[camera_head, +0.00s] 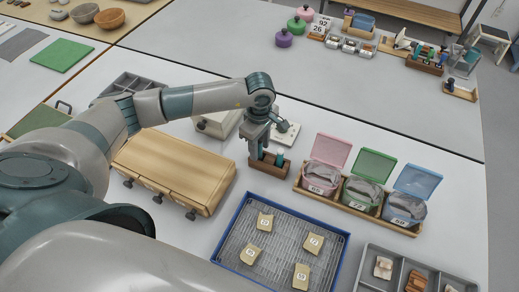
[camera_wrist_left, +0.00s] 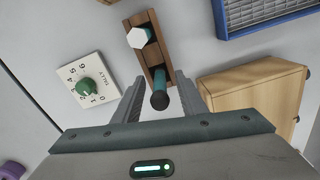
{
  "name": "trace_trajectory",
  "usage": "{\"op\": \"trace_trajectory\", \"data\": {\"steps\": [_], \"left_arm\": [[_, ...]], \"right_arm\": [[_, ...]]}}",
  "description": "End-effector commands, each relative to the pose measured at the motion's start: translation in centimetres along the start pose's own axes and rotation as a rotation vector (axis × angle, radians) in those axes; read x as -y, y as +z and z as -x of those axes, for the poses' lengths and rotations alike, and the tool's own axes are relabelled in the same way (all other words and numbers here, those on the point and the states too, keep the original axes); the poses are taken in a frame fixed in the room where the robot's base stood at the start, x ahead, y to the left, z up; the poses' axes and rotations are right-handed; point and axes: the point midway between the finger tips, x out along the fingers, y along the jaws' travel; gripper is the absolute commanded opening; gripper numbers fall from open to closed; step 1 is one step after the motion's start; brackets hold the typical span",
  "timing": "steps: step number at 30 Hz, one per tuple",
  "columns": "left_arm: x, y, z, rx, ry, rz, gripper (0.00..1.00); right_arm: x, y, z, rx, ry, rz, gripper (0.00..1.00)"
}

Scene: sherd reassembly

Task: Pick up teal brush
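The teal brush (camera_wrist_left: 158,78) stands in a small dark-brown wooden rack (camera_wrist_left: 143,20), its dark end toward the wrist camera. A second item with a white hexagonal top (camera_wrist_left: 138,37) and green below sits in the same rack. My left gripper (camera_wrist_left: 160,92) is open, with one grey finger on each side of the brush's end and visible gaps between. In the head view, my left gripper (camera_head: 259,153) points down at the rack (camera_head: 268,165) and partly hides it and the brush. My right gripper is not in view.
A white tally board (camera_wrist_left: 88,90) with a green knob lies beside the rack. A wooden drawer box (camera_head: 175,168) stands left of the rack, lidded containers (camera_head: 366,193) right. A blue-rimmed tray (camera_head: 224,221) with several labelled sherds lies in front.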

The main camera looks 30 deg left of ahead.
Motion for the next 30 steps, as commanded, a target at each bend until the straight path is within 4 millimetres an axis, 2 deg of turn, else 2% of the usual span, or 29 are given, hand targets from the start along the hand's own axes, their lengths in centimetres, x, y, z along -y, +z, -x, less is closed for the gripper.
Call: {"op": "trace_trajectory", "data": {"steps": [12,17,30], "left_arm": [[-0.02,-0.03,0.02,0.0,0.0,0.0,0.38],[-0.02,-0.03,0.03,0.0,0.0,0.0,0.0],[-0.1,-0.04,0.51,-0.001,0.002,0.0,0.0]], "right_arm": [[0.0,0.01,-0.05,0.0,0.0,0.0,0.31],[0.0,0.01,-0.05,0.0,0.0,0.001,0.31],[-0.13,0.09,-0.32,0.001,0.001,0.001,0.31]]}}
